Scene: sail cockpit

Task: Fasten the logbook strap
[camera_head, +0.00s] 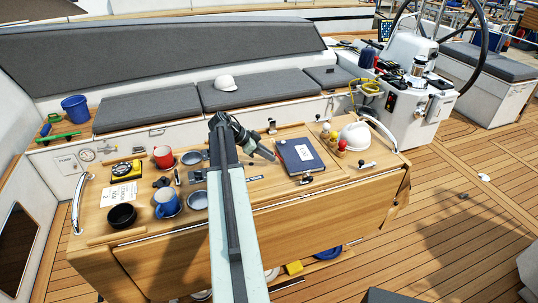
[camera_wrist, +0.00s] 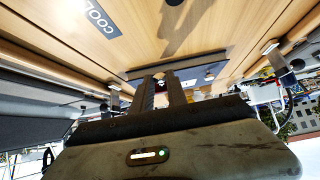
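The logbook (camera_head: 312,164) is dark blue with a white label and lies shut on the wooden table, right of centre. A small dark fitting (camera_head: 306,179) sits at its front edge; I cannot clearly make out the strap. My gripper (camera_head: 269,155) is over the table just left of the logbook, apart from it. In the wrist view my gripper (camera_wrist: 161,92) shows two dark fingers with a gap between them and nothing clearly held. A blue-grey flat shape, probably the logbook (camera_wrist: 205,77), shows beyond the fingers.
Metal rails flank the table.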

